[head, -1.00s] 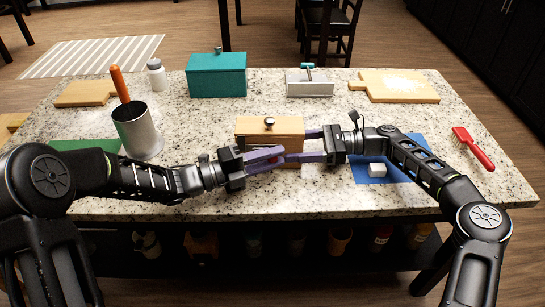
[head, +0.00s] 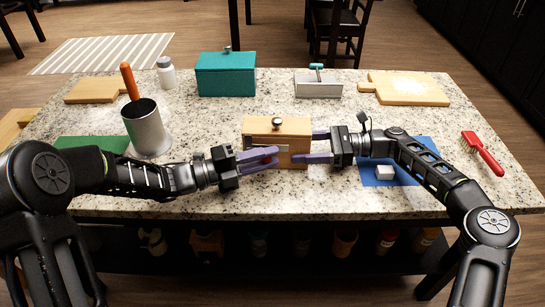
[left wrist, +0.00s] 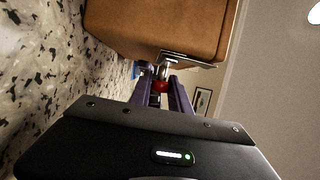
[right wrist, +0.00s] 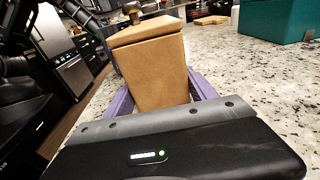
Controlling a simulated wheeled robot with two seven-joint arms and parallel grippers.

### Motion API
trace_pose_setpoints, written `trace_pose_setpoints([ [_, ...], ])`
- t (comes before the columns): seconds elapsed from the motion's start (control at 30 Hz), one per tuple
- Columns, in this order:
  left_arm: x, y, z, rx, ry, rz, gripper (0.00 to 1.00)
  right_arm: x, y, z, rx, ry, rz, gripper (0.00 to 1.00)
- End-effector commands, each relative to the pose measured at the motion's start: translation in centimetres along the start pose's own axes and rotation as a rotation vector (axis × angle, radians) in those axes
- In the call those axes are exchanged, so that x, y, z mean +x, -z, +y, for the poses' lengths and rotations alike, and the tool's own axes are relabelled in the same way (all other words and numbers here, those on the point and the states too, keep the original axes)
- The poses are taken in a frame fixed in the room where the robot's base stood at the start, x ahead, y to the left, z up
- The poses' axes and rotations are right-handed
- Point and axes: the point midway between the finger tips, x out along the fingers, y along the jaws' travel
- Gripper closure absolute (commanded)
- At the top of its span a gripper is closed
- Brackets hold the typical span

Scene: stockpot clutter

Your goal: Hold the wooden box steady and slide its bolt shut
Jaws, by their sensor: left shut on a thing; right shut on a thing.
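The wooden box (head: 262,127), with a round knob on its lid, stands near the front middle of the counter. My right gripper (head: 313,146) is shut on the box from the right; the right wrist view shows the box (right wrist: 152,72) between its purple fingers. My left gripper (head: 273,155) is at the box's front face, shut on the bolt's red knob (left wrist: 160,86). The bolt's metal part (left wrist: 187,60) shows against the box in the left wrist view. The fingers partly hide the bolt in the head view.
A steel pot (head: 146,130) with an orange-handled tool stands left of the box. A teal box (head: 226,76) and a grey box (head: 318,88) stand behind. A white block (head: 384,173) on a blue mat (head: 405,178) lies near my right arm. A red brush (head: 480,152) lies far right.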

Motion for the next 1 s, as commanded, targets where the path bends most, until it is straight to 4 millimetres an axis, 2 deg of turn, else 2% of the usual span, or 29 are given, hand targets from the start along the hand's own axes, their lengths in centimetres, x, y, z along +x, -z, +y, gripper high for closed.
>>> trace_pose_setpoints([
  [0.07,-0.3,-0.2,0.1,0.0,-0.003,-0.007,1.0,-0.4,0.1,-0.2,0.0,0.007,0.001,0.8],
  [0.1,-0.3,-0.3,0.1,0.0,-0.003,-0.008,0.76,-0.4,0.1,-0.2,0.001,0.008,0.001,0.8],
  [0.37,-0.2,-0.2,0.1,0.001,-0.002,-0.006,0.55,-0.3,0.1,-0.1,0.0,0.006,0.001,0.8],
  [0.63,-0.2,-0.2,0.1,0.0,-0.002,-0.005,0.55,-0.2,0.1,-0.1,0.0,0.003,0.001,0.8],
  [0.77,-0.8,-0.2,0.1,0.0,-0.002,-0.005,0.55,-0.2,0.1,-0.1,0.0,0.003,0.001,0.8],
  [1.0,-4.4,-0.3,0.0,0.001,-0.002,-0.009,0.55,-0.2,0.1,0.0,0.0,0.002,0.001,0.8],
])
